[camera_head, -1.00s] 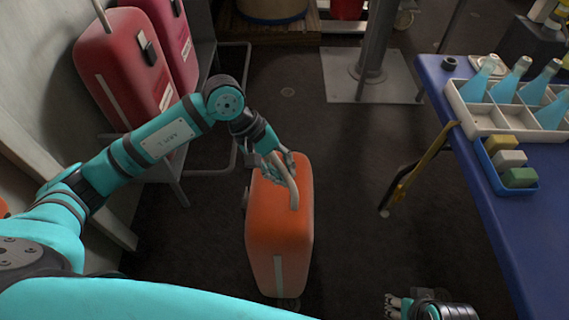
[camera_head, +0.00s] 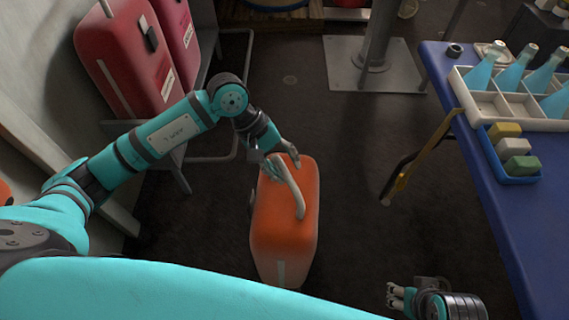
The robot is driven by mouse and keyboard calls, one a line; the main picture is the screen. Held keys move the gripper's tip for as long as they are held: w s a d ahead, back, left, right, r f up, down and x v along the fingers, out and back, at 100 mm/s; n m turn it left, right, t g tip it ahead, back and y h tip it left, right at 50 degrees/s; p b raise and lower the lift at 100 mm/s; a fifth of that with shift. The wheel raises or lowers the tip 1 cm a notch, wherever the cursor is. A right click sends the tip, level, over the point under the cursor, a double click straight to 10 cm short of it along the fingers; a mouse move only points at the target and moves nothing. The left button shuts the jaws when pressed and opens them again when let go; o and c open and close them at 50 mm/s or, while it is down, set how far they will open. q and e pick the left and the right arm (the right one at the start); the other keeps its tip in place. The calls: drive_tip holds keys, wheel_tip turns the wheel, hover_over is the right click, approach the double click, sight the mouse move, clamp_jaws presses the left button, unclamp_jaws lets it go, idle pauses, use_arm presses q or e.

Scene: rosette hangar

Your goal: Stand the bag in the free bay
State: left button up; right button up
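The orange bag (camera_head: 285,235) stands upright on the dark floor in the middle of the head view, with a pale strip on its near side. Its pale curved handle (camera_head: 297,200) rises from the top. My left gripper (camera_head: 281,161) is at the far end of the handle, its fingers spread apart with one standing clear to the right. Whether a finger touches the handle is unclear. My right gripper (camera_head: 396,298) is low at the bottom right, away from the bag; its fingertips are small and their gap is unclear.
Two red bags, one nearer (camera_head: 125,65) and one behind (camera_head: 178,40), stand on a grey rack (camera_head: 175,150) at the left. A blue table (camera_head: 490,195) at the right holds a bottle crate (camera_head: 490,105) and a block tray (camera_head: 517,179). A post base (camera_head: 345,70) stands behind; floor between is open.

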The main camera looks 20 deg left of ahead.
use_arm(q)
drive_tip(key=p+v, duration=0.1)
drive_tip(key=v, duration=1.1)
use_arm(e)
drive_tip(key=x, duration=0.4)
